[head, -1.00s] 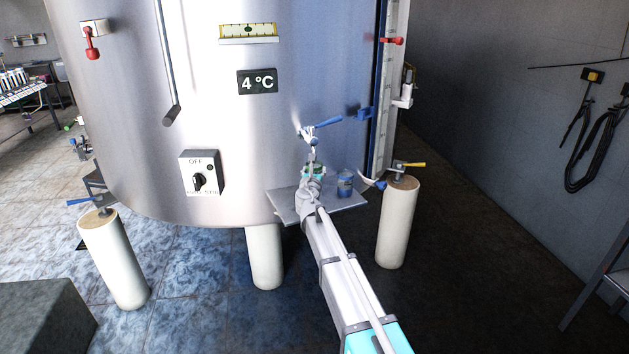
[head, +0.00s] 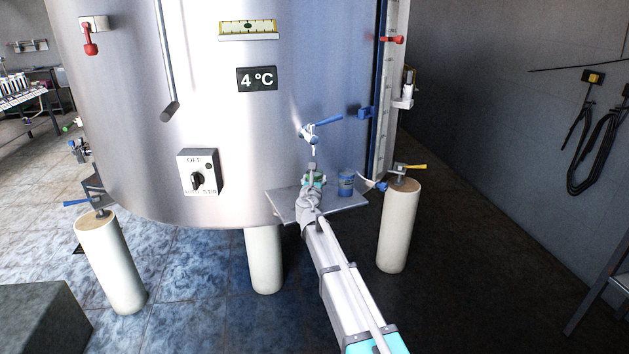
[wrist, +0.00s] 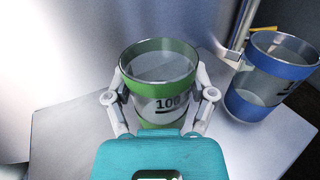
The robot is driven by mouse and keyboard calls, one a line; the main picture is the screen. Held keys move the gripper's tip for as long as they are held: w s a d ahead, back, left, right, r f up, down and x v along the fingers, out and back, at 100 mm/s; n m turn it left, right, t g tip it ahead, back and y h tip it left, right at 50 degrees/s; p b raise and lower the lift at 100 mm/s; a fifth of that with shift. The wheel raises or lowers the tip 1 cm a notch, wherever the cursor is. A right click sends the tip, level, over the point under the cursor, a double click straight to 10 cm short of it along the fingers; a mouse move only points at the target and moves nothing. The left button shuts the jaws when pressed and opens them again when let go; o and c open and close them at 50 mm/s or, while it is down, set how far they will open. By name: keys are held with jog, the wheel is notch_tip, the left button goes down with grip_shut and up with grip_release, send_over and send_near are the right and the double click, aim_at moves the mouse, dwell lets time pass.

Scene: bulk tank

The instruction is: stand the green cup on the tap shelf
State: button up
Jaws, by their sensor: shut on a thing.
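The green cup (wrist: 158,75) is a clear cup with green bands and a "100" mark, upright between the fingers of my gripper (wrist: 160,105) in the wrist view. My gripper is shut on it. In the head view my gripper (head: 313,186) reaches over the tap shelf (head: 285,205), a grey plate at the tank's front, and largely hides the green cup (head: 314,177). The cup is over the shelf below the blue-handled tap (head: 312,131). I cannot tell whether its base touches the shelf.
A blue cup (head: 346,183) stands on the shelf just right of the green cup; it also shows in the wrist view (wrist: 270,78). The steel tank wall (head: 235,130) is close behind. A white leg with a yellow-handled valve (head: 410,167) stands to the right.

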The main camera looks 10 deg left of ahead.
jog(key=o, duration=0.9)
jog(key=shift+r, duration=0.1)
jog(key=s, duration=1.2)
dwell(0.4)
